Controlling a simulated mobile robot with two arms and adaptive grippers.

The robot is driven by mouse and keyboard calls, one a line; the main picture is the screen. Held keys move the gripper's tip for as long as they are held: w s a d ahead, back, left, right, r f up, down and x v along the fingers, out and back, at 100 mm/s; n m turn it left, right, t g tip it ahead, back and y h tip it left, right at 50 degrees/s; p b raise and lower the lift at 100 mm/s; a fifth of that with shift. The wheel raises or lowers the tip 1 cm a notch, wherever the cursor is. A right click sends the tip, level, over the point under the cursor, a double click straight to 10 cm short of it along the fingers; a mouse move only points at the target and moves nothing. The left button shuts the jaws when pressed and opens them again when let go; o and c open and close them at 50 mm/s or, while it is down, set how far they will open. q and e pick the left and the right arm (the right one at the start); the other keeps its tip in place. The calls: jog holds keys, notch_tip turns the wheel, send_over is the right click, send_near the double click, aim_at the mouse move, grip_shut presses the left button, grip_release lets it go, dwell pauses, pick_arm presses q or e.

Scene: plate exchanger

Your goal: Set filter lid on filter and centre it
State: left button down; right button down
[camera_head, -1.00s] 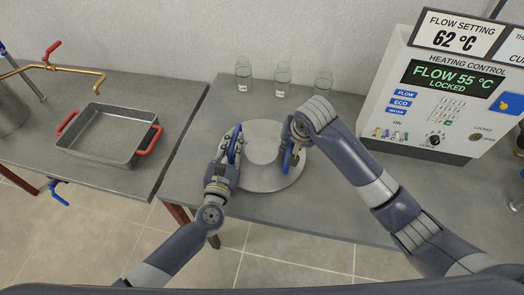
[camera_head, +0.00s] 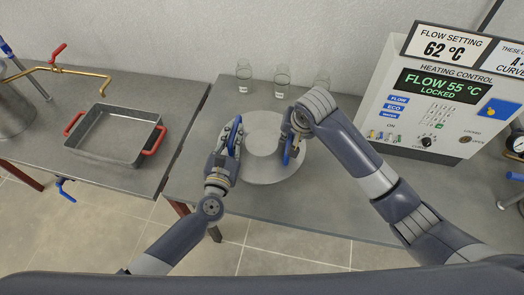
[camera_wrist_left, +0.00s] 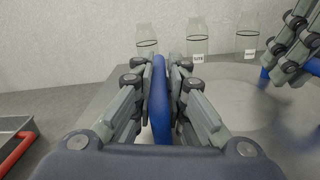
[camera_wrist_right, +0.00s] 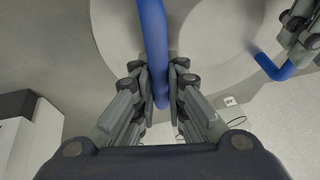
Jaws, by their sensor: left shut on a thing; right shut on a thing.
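The filter lid (camera_head: 262,174) is a round grey metal disc with a raised middle and two blue handles, over the left part of the right-hand table. My left gripper (camera_head: 234,140) is shut on its left blue handle, which stands between the fingers in the left wrist view (camera_wrist_left: 159,100). My right gripper (camera_head: 291,146) is shut on the right blue handle, also between the fingers in the right wrist view (camera_wrist_right: 153,45). The lid looks about level; I cannot tell whether it touches the table. A metal vessel (camera_head: 12,116), perhaps the filter, is partly cut off at far left.
A metal tray with red handles (camera_head: 117,150) and a brass tap pipe (camera_head: 72,72) are at the left-hand table. Several glass jars (camera_head: 282,82) stand behind the lid. The heating control box (camera_head: 430,110) stands at right. A narrow gap separates the tables.

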pick_arm(q)
jog(key=shift+a+r, duration=0.2)
jog(key=shift+a, duration=0.05)
pick_arm(e)
jog(key=shift+w+d+r, duration=0.1)
jog(key=shift+d+r, duration=0.1)
jog(key=shift+r, duration=0.1)
